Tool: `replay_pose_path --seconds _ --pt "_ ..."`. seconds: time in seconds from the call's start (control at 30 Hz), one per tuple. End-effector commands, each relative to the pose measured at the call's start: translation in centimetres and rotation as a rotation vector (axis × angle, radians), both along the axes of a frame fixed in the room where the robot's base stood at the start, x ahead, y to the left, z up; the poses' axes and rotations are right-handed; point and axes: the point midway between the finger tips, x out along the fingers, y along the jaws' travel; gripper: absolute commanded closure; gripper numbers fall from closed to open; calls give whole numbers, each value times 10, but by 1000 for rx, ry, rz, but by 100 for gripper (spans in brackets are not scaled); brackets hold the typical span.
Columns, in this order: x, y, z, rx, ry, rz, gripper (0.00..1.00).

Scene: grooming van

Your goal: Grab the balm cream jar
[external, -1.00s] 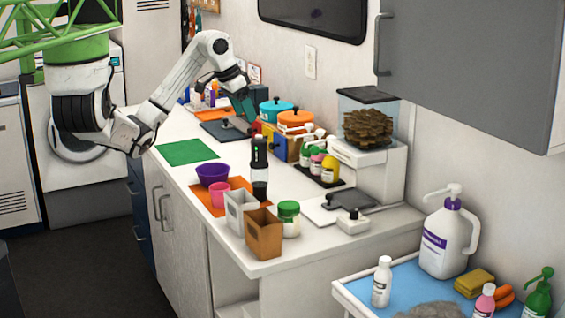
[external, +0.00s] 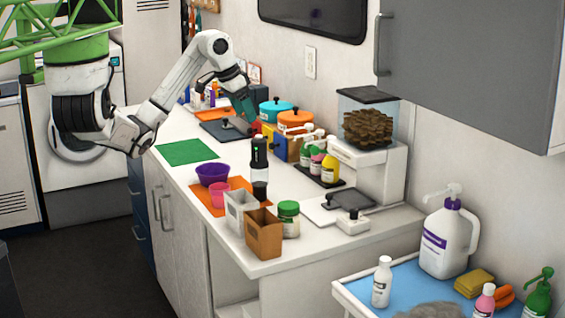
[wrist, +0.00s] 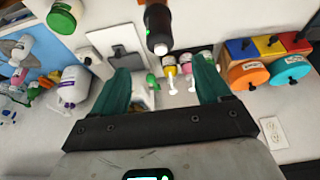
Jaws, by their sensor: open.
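A white jar with a green lid (external: 289,218), which looks like the balm cream jar, stands upright on the counter near its front end, beside a brown box. Its green lid (wrist: 62,18) seems to show at the top left of the wrist view. Its label is too small to read. My gripper (external: 243,104) is over the far part of the counter, well apart from the jar. In the wrist view my gripper (wrist: 164,82) has its two teal fingers spread wide, with nothing held between them.
A brown box (external: 263,235), a white box (external: 239,212), a pink cup (external: 219,195) and a black bottle (external: 259,165) stand near the jar. Pump bottles (external: 329,170) and a dispenser (external: 368,160) line the wall. The green mat (external: 187,152) is bare.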

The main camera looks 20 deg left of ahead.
Motion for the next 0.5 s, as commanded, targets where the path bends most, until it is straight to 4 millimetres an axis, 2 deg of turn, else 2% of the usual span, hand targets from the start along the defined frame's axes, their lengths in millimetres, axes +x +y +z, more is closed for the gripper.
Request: replay_pose_path --seconds 0.07,0.27,0.5 --pt "0 0 0 0 0 0 22" --pt "0 0 0 0 0 0 3" --pt "-2 -5 -2 6 4 -13 3"
